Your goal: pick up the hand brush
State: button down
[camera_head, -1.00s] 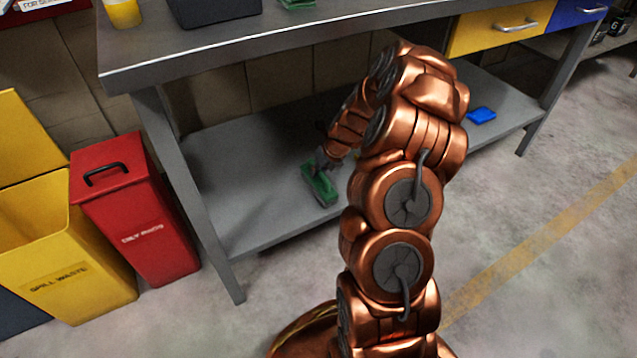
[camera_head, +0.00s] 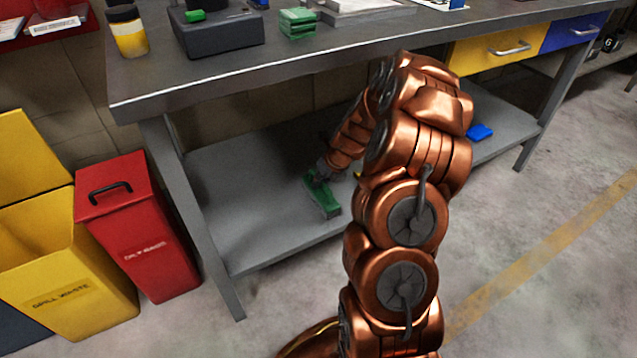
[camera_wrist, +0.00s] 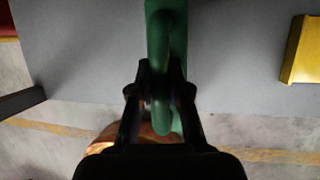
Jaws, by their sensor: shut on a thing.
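The hand brush (camera_head: 322,198) is green and is at the lower shelf of the workbench, near its front edge, in the head view. My gripper (camera_head: 319,172) is at the upper end of the brush. In the wrist view, my gripper (camera_wrist: 155,92) has its two dark fingers closed on either side of the green handle of the brush (camera_wrist: 160,40). The upper part of the brush runs out of the top of that view. I cannot tell whether the brush touches the shelf.
The lower shelf (camera_head: 250,225) is under the workbench top (camera_head: 215,72), close above my arm. A bench leg (camera_head: 200,220) stands left of the brush. A red bin (camera_head: 150,230) and a yellow bin (camera_head: 70,270) stand further left. A blue object (camera_head: 480,132) lies on the shelf at right.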

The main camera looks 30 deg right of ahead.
jog(key=s+d+r+p, duration=0.1)
jog(key=s+d+p, duration=0.2)
jog(key=s, duration=1.2)
jog(key=shift+d+p, duration=0.4)
jog(key=shift+d, duration=0.05)
jog(key=shift+w+r, duration=0.1)
jog(key=c, duration=1.8)
grip_release()
grip_shut()
jog(key=shift+d, duration=0.15)
